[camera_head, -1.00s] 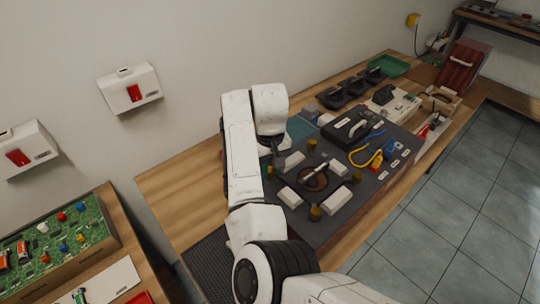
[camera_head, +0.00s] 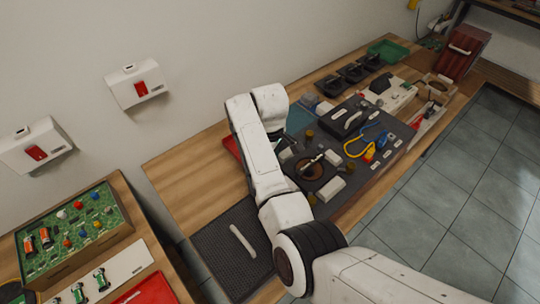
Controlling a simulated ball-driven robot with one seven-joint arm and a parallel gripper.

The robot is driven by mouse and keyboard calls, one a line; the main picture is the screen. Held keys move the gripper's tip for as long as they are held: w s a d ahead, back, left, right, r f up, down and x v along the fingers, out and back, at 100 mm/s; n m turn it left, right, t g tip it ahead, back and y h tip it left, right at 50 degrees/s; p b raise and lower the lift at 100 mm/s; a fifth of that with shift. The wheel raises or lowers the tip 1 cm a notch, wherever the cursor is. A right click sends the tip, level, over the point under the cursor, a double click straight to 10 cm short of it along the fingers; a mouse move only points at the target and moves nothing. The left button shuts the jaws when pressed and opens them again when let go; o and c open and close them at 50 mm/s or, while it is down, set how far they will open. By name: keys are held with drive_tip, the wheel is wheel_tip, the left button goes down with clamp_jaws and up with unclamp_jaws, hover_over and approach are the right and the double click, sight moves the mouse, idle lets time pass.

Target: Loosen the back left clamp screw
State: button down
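The dark fixture board (camera_head: 345,205) lies on the wooden bench. Around its round brown-rimmed opening (camera_head: 309,169) stand white clamp blocks (camera_head: 331,189) and brass-coloured screw knobs. One knob (camera_head: 309,135) is at the far side, one (camera_head: 311,199) at the near side and one (camera_head: 350,168) at the right. The left part of the fixture is covered by my arm, and no knob shows there. My gripper (camera_head: 274,139) points down at the fixture's left edge, mostly hidden behind my wrist. I cannot see its fingertips or whether it touches anything.
A black case (camera_head: 345,118), yellow cable (camera_head: 355,148) and blue connector (camera_head: 381,141) lie right of the fixture. A black ribbed mat (camera_head: 215,245) with a white handle (camera_head: 243,242) is at the near left. A green tray (camera_head: 388,50) stands far back. Bare wood lies left.

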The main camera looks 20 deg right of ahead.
idle(0.4)
drive_tip(key=c, duration=0.9)
unclamp_jaws()
drive_tip(key=shift+r, duration=0.1)
wheel_tip(320, 180, up, 11)
drive_tip(key=shift+f+b, duration=0.15)
drive_tip(key=shift+b, duration=0.3)
